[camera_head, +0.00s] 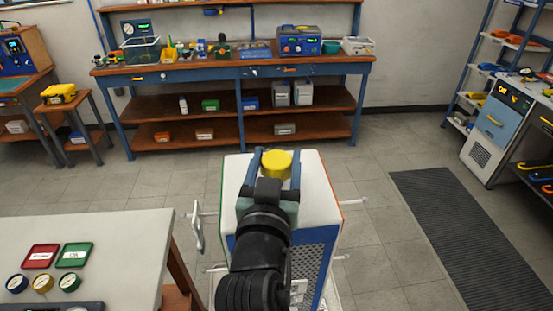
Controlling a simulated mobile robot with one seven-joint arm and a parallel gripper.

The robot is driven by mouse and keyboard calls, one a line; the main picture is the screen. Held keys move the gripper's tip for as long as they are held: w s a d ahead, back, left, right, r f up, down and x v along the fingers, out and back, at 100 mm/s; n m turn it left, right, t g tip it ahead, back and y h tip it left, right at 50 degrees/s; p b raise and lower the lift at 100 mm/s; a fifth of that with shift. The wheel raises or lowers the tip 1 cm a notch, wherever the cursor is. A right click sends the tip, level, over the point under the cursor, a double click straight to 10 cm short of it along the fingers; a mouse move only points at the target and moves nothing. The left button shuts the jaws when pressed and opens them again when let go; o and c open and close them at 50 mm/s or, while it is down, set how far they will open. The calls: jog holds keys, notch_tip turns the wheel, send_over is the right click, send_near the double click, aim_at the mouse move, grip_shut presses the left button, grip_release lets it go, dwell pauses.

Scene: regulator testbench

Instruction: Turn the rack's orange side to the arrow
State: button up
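The rack is a box-like unit with a white top (321,200), in the lower middle of the head view. A thin orange edge (331,184) runs along its right side and a green edge (222,185) along its left. Its near face is blue with a perforated panel (310,266). A round yellow knob (277,161) stands on the top. My gripper (277,156) is over the top, with one finger on each side of the knob. Whether the fingers press on it is unclear. My arm hides part of the near face. I see no arrow.
A white-topped table (120,246) with gauges and trays stands close on the left. Thin rods and a handle (197,228) stick out from the rack's sides. A dark floor mat (458,235) lies right. A long workbench (205,73) stands behind, with free floor before it.

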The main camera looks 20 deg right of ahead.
grip_shut()
